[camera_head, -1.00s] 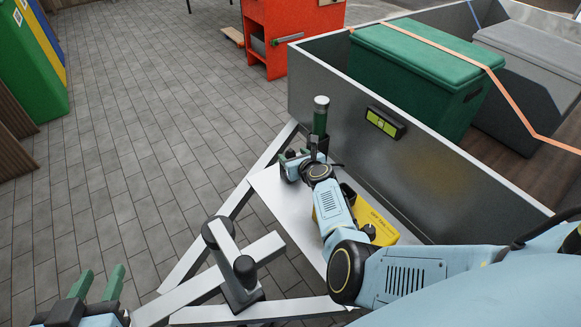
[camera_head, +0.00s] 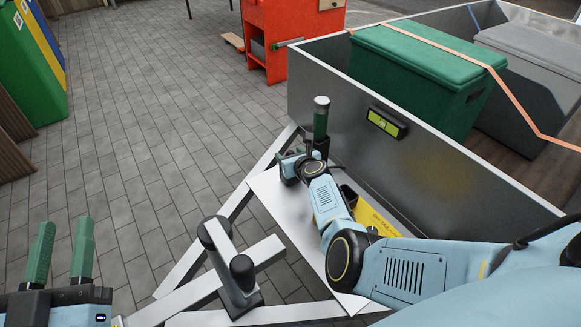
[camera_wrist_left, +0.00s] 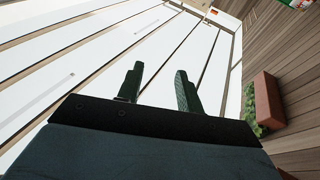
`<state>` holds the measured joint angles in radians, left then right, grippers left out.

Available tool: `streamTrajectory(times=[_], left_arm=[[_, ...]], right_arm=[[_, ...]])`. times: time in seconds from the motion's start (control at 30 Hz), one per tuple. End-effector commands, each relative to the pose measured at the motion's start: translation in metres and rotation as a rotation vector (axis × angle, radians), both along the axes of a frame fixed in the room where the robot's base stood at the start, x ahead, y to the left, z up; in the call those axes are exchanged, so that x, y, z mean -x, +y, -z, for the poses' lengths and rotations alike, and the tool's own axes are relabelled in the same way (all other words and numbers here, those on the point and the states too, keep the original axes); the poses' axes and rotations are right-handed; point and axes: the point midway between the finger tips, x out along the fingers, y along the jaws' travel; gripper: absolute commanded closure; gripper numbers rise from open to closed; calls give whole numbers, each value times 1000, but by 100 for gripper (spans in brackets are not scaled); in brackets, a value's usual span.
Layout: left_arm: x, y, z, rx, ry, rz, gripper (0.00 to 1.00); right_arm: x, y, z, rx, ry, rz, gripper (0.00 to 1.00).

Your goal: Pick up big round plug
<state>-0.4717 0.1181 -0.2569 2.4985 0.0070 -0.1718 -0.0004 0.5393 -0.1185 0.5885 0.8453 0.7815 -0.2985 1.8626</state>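My left gripper (camera_head: 62,250) is in the lower left of the head view, with two green fingers upright and apart, nothing between them. It also shows open and empty in the left wrist view (camera_wrist_left: 157,85). My right arm reaches in from the right, and its gripper (camera_head: 304,160) is beside an upright cylinder (camera_head: 321,118) with a green body and grey top, near the trailer's metal wall. I cannot tell whether this cylinder is the big round plug or part of the gripper. The right fingers are too small and overlapped to read.
A metal trailer (camera_head: 450,185) with a green box (camera_head: 425,80) fills the right. A grey post with knobs (camera_head: 235,275) stands on its frame, between the arms. A yellow case (camera_head: 373,215) is partly behind my right arm.

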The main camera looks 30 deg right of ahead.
Motion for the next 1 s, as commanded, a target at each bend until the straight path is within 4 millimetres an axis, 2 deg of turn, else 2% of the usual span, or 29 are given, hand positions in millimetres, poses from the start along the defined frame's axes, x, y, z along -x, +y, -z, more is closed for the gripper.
streamTrajectory(times=[0.07,0.4,0.77,1.0], left_arm=[[0,0,0,0,1,0,64],[0,0,0,-1,1,-1,64],[0,0,2,-4,14,-1,64],[-4,2,17,-34,106,-7,64]], right_arm=[[0,0,0,0,0,0,56],[0,0,0,0,0,0,100],[0,0,-1,0,0,0,100],[0,0,-6,0,-1,0,100]])
